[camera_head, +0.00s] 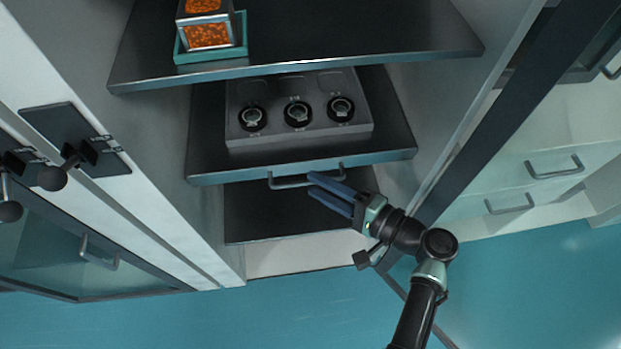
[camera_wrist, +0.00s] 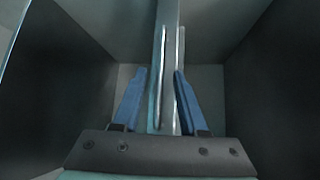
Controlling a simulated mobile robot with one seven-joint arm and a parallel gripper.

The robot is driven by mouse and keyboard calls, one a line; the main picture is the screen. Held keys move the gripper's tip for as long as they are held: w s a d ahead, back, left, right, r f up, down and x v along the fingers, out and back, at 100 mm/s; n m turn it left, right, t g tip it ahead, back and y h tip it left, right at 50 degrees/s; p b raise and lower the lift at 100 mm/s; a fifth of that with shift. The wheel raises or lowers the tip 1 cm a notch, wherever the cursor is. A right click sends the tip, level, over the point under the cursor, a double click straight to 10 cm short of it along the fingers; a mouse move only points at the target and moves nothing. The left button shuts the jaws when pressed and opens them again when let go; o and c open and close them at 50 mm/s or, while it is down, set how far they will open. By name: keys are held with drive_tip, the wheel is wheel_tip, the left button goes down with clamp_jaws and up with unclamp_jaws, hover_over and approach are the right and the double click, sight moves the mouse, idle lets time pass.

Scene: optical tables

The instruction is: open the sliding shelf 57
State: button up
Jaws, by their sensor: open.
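A dark sliding shelf (camera_head: 205,155) with a pale front edge sits mid-cabinet, and a bar handle (camera_head: 290,184) is on its front. No number 57 is readable on it. My gripper (camera_head: 313,185) is open, its two blue fingers at the right part of the handle. In the wrist view, the shelf's front edge (camera_wrist: 164,40) runs upright through the picture, and the gripper (camera_wrist: 161,72) has one finger on either side of it. The thin handle bar (camera_wrist: 181,45) shows close to the right fingertip. I cannot tell whether they touch.
A grey block (camera_head: 268,137) with three round black fittings stands on the shelf. An upper shelf (camera_head: 330,45) juts out above and carries a teal tray (camera_head: 210,56) with orange contents. A lower dark shelf (camera_head: 260,215) lies below. Cabinet walls flank both sides.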

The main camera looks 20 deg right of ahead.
drive_tip(key=shift+x, duration=1.35)
clamp_jaws()
idle(0.4)
